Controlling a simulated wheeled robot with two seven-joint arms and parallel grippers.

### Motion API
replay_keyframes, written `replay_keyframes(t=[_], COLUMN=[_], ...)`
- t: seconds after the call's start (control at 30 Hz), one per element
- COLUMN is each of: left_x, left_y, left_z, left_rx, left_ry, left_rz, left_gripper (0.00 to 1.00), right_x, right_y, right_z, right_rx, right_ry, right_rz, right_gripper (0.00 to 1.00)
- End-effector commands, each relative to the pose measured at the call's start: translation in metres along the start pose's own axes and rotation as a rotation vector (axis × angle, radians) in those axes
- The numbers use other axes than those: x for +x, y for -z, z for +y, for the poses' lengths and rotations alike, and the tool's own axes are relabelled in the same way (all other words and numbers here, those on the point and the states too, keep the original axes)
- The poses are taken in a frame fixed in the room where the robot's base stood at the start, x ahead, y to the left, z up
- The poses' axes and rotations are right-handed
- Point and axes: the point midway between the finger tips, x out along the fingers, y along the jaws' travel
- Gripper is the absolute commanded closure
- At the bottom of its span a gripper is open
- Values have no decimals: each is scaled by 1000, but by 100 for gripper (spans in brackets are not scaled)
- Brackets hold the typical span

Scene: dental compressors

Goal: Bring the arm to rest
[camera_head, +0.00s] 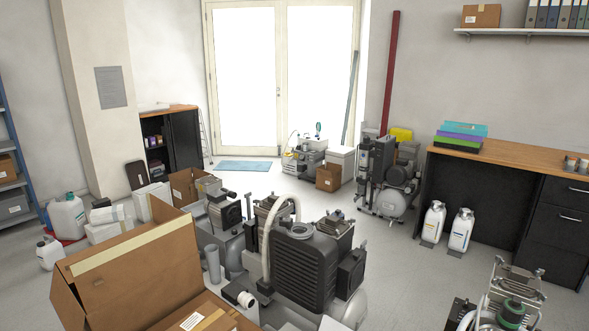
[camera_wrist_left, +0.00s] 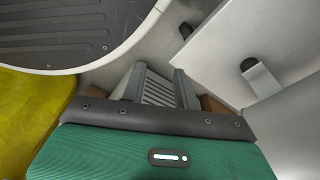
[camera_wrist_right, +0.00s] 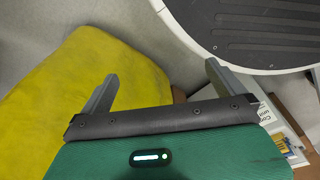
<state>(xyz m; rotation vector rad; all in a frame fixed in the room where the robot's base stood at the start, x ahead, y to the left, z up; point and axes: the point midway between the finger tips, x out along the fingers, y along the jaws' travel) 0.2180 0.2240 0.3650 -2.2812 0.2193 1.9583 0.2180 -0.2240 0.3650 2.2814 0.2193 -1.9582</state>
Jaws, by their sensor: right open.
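Neither of my grippers shows in the head view. In the left wrist view my left gripper (camera_wrist_left: 157,85) has its two fingers on either side of a grey ridged part (camera_wrist_left: 157,93), which fills the gap between them and looks held. The far end of that part is hard to make out. In the right wrist view my right gripper (camera_wrist_right: 158,85) is open, its fingers wide apart with nothing between them. Bare grey floor and a yellow surface lie behind it.
A dark ribbed compressor (camera_head: 303,268) stands close in front, beside an open cardboard box (camera_head: 135,270). Another compressor (camera_head: 390,180) stands farther back by a wood-topped bench (camera_head: 515,155). White jugs (camera_head: 461,232) stand at the bench. Boxes and papers (camera_wrist_right: 285,135) lie right of my right gripper.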

Motion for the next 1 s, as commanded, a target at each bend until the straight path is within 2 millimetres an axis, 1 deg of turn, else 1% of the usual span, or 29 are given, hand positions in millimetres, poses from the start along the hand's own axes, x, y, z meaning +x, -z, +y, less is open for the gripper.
replay_keyframes(t=[0.03,0.13,0.2,0.3,0.4,0.5,0.63,1.0], left_x=[-1,9,13,16,16,16,17,17], left_y=[-15,-45,-68,-97,-121,-136,-145,-145], left_z=[-1,-3,-5,-8,-9,-11,-12,-12], left_rx=[3,8,11,16,20,22,23,23], left_ry=[2,4,6,8,10,11,11,11], left_rz=[-14,-26,-37,-47,-55,-60,-61,-61], left_gripper=[69,69,69,69,69,69,69,69], right_x=[-1,9,13,16,16,16,17,17], right_y=[-15,-45,-68,-97,-121,-137,-145,-145], right_z=[1,3,5,8,10,11,12,12], right_rx=[-3,-8,-11,-16,-20,-22,-23,-23], right_ry=[-2,-4,-6,-8,-10,-11,-11,-11], right_rz=[-14,-27,-37,-47,-55,-60,-62,-62], right_gripper=[0,0,0,0,0,0,0,0])
